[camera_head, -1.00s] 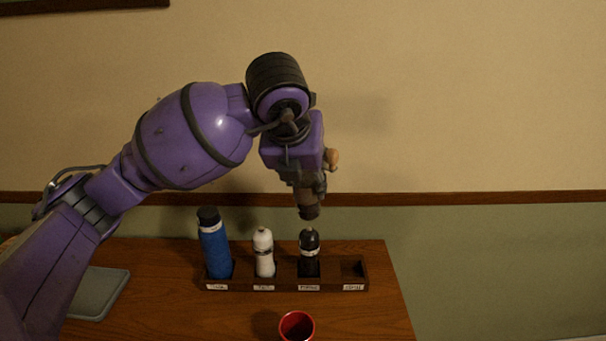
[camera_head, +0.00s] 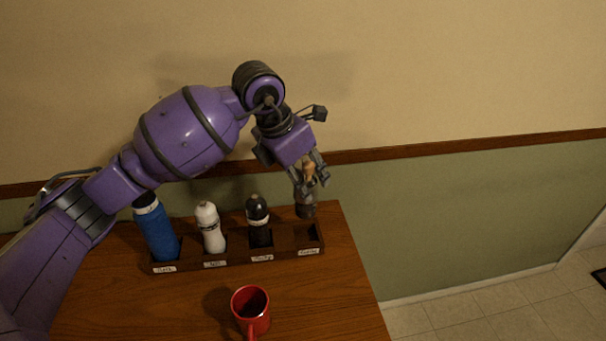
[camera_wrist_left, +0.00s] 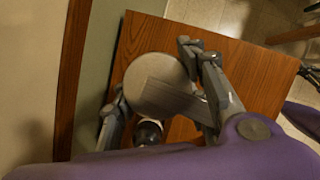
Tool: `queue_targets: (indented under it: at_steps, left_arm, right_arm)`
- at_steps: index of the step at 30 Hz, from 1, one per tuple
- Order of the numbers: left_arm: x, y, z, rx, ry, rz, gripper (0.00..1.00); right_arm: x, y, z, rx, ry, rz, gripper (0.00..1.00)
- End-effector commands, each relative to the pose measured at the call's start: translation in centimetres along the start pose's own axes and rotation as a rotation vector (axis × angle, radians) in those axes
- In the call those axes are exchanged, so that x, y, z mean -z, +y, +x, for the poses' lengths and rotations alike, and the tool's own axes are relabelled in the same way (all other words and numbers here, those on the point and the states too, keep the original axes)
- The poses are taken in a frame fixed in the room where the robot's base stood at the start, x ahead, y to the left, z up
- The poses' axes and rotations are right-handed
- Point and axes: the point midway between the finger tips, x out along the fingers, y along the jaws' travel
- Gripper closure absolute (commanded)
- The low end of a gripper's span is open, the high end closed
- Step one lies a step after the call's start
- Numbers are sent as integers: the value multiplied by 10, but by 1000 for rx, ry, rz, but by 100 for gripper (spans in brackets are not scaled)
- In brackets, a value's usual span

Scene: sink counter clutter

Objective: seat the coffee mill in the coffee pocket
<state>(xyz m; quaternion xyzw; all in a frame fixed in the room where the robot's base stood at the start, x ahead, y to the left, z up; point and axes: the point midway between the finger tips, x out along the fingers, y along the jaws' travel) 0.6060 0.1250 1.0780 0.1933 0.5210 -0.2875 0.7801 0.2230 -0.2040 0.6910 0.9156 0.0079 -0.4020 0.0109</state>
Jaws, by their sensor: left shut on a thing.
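The coffee mill (camera_head: 305,209) is a dark grey-brown cylinder with a light wooden part higher up. My left gripper (camera_head: 311,179) is shut on it and holds it roughly upright. In the head view its lower end shows just above or behind the empty right-end pocket (camera_head: 308,234); whether it touches the rack cannot be told. In the left wrist view the mill's pale round top (camera_wrist_left: 160,86) lies between the fingers (camera_wrist_left: 157,78) and covers what is below it. The pocket's label is too small to read surely.
The dark wooden rack (camera_head: 238,261) holds a blue bottle (camera_head: 158,233), a white bottle (camera_head: 212,231) and a black bottle (camera_head: 258,225), left of the empty pocket. A red mug (camera_head: 251,309) stands in front. The table (camera_head: 335,290) is clear at right; the wall is close behind.

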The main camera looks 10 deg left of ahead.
Motion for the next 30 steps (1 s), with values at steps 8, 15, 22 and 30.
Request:
queue_targets:
  at_steps: [8, 15, 22, 30]
  left_arm:
    - [-1, 0, -3, -4, -3, -1, 100]
    - [6, 0, 12, 0, 1, -3, 100]
    - [14, 0, 32, 0, 2, -3, 100]
    - [22, 0, 51, -1, -1, -3, 100]
  right_arm:
    - [-3, 1, -2, 2, -8, -7, 100]
    - [-14, -2, -1, 7, -24, -9, 100]
    - [-21, -1, 2, 1, -28, -3, 100]
    - [-23, 3, 6, -11, -23, 5, 100]
